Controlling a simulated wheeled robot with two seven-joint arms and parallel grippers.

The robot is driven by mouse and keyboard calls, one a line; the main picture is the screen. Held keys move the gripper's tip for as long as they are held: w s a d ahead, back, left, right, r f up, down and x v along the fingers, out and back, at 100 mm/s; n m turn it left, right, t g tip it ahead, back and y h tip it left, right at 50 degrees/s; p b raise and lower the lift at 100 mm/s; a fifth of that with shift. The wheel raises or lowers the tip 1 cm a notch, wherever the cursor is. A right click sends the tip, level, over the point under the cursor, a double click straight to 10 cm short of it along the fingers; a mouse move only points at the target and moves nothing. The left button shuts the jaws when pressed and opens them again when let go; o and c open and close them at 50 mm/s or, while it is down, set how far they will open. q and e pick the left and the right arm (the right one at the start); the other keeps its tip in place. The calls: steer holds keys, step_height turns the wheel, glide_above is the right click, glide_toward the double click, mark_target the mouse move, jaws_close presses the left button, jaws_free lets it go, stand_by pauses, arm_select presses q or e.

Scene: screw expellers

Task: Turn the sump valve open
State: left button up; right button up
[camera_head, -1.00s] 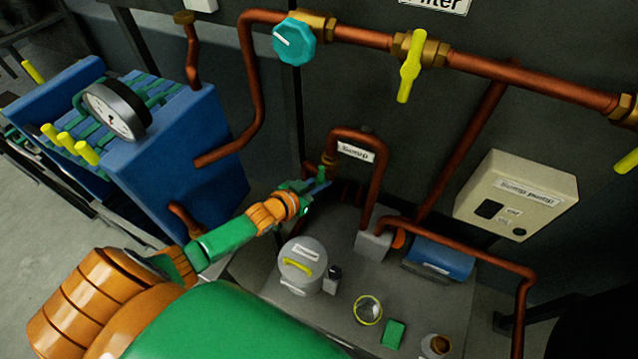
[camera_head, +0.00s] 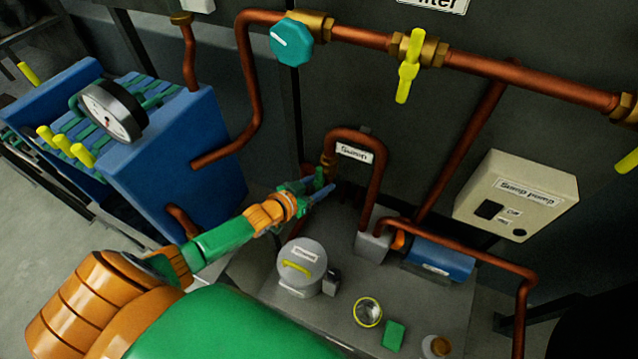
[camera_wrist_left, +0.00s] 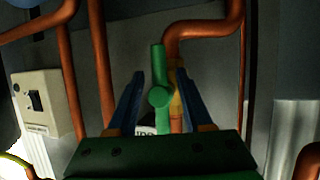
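The sump valve has a green lever handle (camera_wrist_left: 158,73) with a round hub, upright in the left wrist view. It sits in front of a brass fitting and copper pipe. In the head view the valve's green handle (camera_head: 320,178) is small and partly hidden by my gripper, left of the "Sump" label (camera_head: 354,152). My left gripper (camera_head: 318,190) is at the valve. In the wrist view its two blue fingers (camera_wrist_left: 160,105) are apart, one each side of the handle, with a gap visible at least on the left. My right gripper is not in view.
A copper pipe (camera_head: 379,180) loops down beside the valve. A grey tank top (camera_head: 345,310) below carries a round canister (camera_head: 301,262), a glass cup (camera_head: 367,312) and a blue pump (camera_head: 440,258). A blue plate unit (camera_head: 185,150) stands left. A sump pump box (camera_head: 517,195) is right.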

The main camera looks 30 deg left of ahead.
mark_target(317, 186)
arm_select(q)
steer(key=p+v, duration=0.1)
steer(key=v, duration=0.5)
steer(key=shift+p, duration=0.4)
steer(key=shift+s+a+r, duration=0.1)
steer(key=shift+s+r, duration=0.1)
steer(key=shift+s, duration=0.3)
